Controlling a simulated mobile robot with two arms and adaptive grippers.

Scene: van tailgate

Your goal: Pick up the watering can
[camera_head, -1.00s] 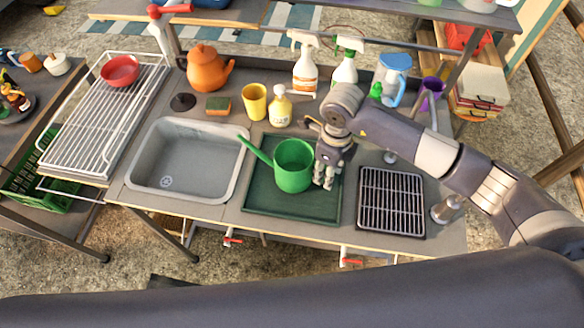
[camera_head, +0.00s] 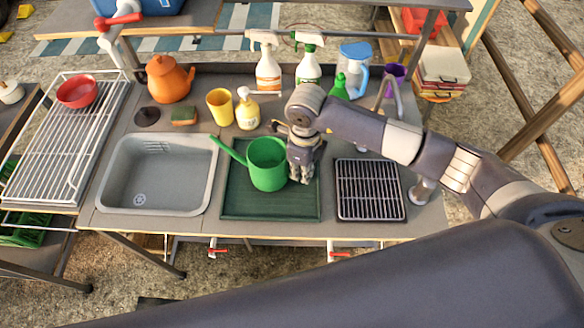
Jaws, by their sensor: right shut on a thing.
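The green watering can (camera_head: 267,165) stands upright on the dark green tray (camera_head: 240,203) in the middle of the counter. Its long spout points up and left toward the sink. My right gripper (camera_head: 303,170) is at the can's right side, pointing down, shut on the can there. The can's handle is hidden behind the gripper's fingers. I cannot see a gap between the can and the tray. My left gripper is not in view.
A grey sink (camera_head: 157,177) lies left of the tray, a black grill grate (camera_head: 369,190) right. A dish rack (camera_head: 62,150) is far left.

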